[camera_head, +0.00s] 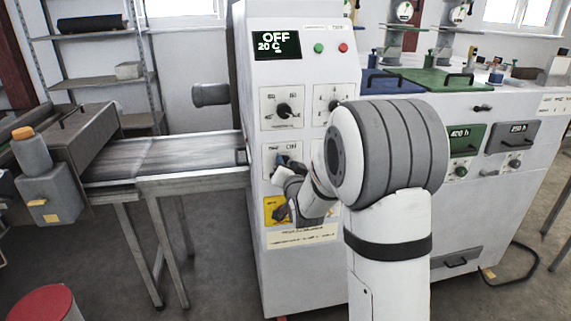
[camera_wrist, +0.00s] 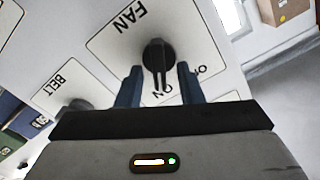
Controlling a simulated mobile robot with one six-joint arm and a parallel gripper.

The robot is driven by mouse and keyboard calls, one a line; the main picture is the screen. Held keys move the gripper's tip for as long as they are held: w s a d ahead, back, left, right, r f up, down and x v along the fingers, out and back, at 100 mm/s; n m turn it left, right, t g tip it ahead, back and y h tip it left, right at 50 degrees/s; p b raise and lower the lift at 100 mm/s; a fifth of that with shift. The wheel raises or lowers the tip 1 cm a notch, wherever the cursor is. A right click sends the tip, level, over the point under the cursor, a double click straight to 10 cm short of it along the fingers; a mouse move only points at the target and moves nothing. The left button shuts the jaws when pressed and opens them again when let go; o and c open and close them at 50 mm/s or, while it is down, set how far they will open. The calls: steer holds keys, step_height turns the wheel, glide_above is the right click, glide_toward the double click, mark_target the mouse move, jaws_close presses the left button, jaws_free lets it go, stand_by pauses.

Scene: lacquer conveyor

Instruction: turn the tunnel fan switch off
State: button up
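The fan switch (camera_wrist: 158,56) is a black rotary knob on a white plate marked FAN, seen close up and turned over in the wrist view. Its pointer lies towards the ON mark. In the head view its plate (camera_head: 291,147) is partly hidden by my gripper (camera_head: 287,165). In the wrist view my gripper (camera_wrist: 160,84) is open, with one blue finger on each side of the knob's pointer end. Gaps show between the fingers and the knob; I see no contact.
A plate marked BELT with a dark knob (camera_wrist: 78,105) is beside it in the wrist view. The white cabinet's display (camera_head: 276,45) reads OFF, 20 C. Two more knobs (camera_head: 284,108) sit above, and a yellow plate (camera_head: 276,210) below. A conveyor (camera_head: 190,150) stands left.

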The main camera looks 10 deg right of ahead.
steer(key=shift+c, duration=0.4)
jaws_close()
steer(key=shift+a, duration=0.1)
steer(key=shift+f+n+b, duration=0.2)
steer(key=shift+n+b, duration=0.1)
steer(key=shift+b, duration=0.45)
steer(key=shift+a+r+n+b, duration=0.1)
steer(key=shift+a+n+b, duration=0.1)
steer(key=shift+n+b, duration=3.2)
steer(key=shift+a+r+n+b, duration=0.15)
steer(key=shift+n+b, duration=2.05)
steer(key=shift+b, duration=2.35)
